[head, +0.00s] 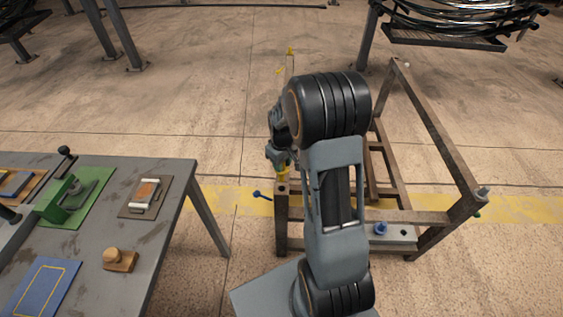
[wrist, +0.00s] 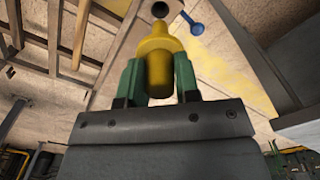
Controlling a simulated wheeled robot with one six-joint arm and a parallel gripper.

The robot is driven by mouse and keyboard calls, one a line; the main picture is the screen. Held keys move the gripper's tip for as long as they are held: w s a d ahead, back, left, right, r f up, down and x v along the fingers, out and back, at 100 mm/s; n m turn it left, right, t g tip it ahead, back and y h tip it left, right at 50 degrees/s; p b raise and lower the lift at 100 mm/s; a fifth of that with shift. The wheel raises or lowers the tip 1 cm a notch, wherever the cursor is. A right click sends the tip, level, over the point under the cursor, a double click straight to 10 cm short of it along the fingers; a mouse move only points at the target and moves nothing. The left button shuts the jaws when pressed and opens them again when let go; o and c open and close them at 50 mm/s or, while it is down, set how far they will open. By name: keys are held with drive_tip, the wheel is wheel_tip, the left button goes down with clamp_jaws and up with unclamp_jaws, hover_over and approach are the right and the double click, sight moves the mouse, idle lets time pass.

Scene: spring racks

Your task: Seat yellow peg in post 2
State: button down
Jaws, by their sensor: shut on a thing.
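My gripper (head: 280,164) is shut on the yellow peg (head: 283,174), just above the near left post (head: 282,220) of the brown rack. In the wrist view, the green fingers of my gripper (wrist: 158,72) hold the yellow peg (wrist: 157,45) from both sides. Its stepped, narrower end points toward a dark round hole (wrist: 160,9) in the post top. The peg looks apart from the hole, though the exact gap is hard to tell. I see no post number, so I cannot tell which is post 2.
A blue-headed pin (head: 258,194) shows left of the near post. The rack's far left post (head: 290,66) has yellow at its top; the right post (head: 482,192) bears a grey piece. A grey worktable (head: 185,180) with fixtures stands left. My arm hides part of the rack.

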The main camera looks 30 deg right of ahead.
drive_tip(key=shift+f+b, duration=1.3)
drive_tip(key=shift+f, duration=0.75)
wheel_tip(320, 180, down, 7)
drive_tip(key=b, duration=0.5)
idle(2.4)
drive_tip(key=c, duration=0.8)
unclamp_jaws()
drive_tip(key=shift+f, duration=0.1)
drive_tip(key=shift+o, duration=0.2)
wheel_tip(320, 180, up, 14)
drive_tip(key=shift+p, duration=0.65)
